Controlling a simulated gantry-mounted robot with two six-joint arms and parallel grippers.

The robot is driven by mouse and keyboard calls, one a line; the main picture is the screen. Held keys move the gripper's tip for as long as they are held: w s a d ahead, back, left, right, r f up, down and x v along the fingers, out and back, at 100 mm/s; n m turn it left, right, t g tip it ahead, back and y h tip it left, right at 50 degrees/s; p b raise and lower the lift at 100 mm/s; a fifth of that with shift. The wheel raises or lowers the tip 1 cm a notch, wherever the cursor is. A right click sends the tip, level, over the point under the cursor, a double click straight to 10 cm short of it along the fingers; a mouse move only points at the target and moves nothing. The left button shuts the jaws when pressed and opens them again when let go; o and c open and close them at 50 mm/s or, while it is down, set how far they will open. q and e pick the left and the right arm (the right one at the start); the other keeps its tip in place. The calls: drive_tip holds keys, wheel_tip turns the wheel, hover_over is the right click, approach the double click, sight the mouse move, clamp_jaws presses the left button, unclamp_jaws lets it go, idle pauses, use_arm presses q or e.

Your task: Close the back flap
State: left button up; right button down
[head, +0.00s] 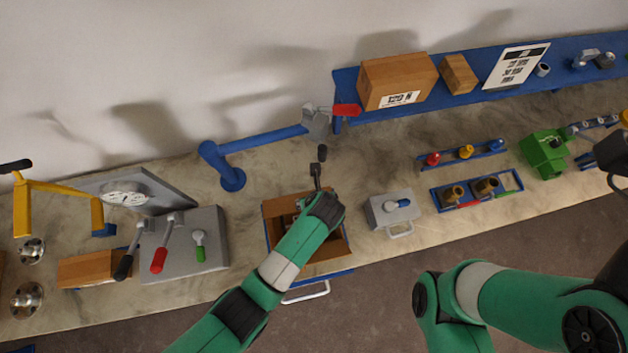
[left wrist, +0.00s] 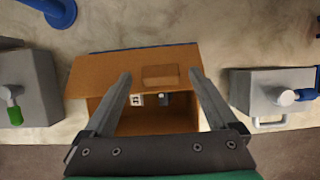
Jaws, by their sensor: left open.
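An open brown cardboard box (head: 276,236) stands near the table's front edge, partly hidden by my left arm. In the left wrist view its back flap (left wrist: 104,70) is a wide brown panel along the far side, with a lighter rectangle on it. The flap is not lying over the whole opening; its exact angle is unclear. The box (left wrist: 150,122) shows small items inside. My left gripper (head: 318,168) is over the box's back side. In the left wrist view its open, empty fingers (left wrist: 160,74) overlap the flap; contact cannot be told.
A grey lever panel (head: 215,240) stands left of the box and a grey valve block (head: 385,210) right of it. A blue pipe stand (head: 230,178) rises behind. A blue shelf (head: 455,98) with boxes runs along the back right.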

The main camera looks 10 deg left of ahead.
use_arm(q)
drive_tip(key=shift+w+a+f, duration=0.1)
drive_tip(key=shift+w+f, duration=0.1)
drive_tip(key=shift+f, duration=0.25)
clamp_jaws()
idle(0.3)
